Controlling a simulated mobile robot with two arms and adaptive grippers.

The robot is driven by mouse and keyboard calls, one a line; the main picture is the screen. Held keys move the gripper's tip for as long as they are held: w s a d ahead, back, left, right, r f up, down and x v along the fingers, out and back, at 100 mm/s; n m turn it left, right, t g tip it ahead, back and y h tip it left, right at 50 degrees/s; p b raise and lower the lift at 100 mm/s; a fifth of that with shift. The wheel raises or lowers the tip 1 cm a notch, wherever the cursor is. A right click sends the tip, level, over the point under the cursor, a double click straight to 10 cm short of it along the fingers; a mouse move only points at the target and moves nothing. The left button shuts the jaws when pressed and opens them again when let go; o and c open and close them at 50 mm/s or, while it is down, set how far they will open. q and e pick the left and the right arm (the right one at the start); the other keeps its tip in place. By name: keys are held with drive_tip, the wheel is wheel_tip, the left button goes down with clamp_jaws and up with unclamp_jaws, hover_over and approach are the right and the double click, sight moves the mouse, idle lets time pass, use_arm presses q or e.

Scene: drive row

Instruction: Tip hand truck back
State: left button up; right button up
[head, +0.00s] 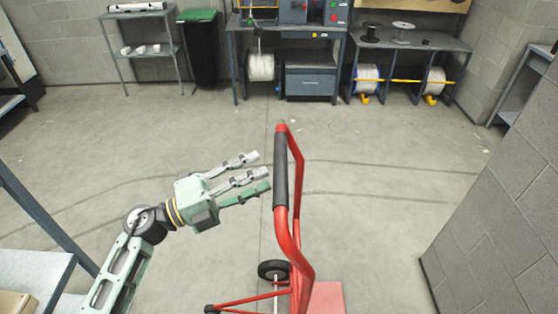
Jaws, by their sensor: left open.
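The hand truck (304,255) is red with a black grip (281,170) along the top of its handle. It stands in the lower middle of the head view, with a dark wheel (273,270) and part of a red plate (326,298) showing low down. My left gripper (258,172) comes in from the left with its fingers open and pointing at the black grip. The fingertips are just left of the grip and appear apart from it. The gripper holds nothing. My right gripper is not in view. The bottom of the hand truck is cut off by the frame.
A grey block wall (500,200) stands close on the right. A shelf (35,262) is at the lower left. Workbenches with spools (260,67), a green-lidded bin (198,50) and a rack (140,48) line the back. The floor between is clear.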

sight(279, 168)
use_arm(q)
drive_tip(key=x, duration=0.2)
drive_tip(key=p+x, duration=0.1)
drive_tip(key=x, duration=0.1)
drive_tip(key=shift+w+d+r, duration=0.15)
drive_tip(key=shift+d+r, duration=0.1)
drive_tip(key=shift+w+d+p, duration=0.3)
drive_tip(key=shift+d+p, duration=0.1)
drive_tip(key=shift+d, duration=0.3)
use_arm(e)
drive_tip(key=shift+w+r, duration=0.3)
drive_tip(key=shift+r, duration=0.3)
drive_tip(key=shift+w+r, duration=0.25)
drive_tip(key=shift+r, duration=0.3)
use_arm(q)
drive_tip(key=shift+c, duration=0.4)
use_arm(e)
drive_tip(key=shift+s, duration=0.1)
use_arm(q)
clamp_jaws()
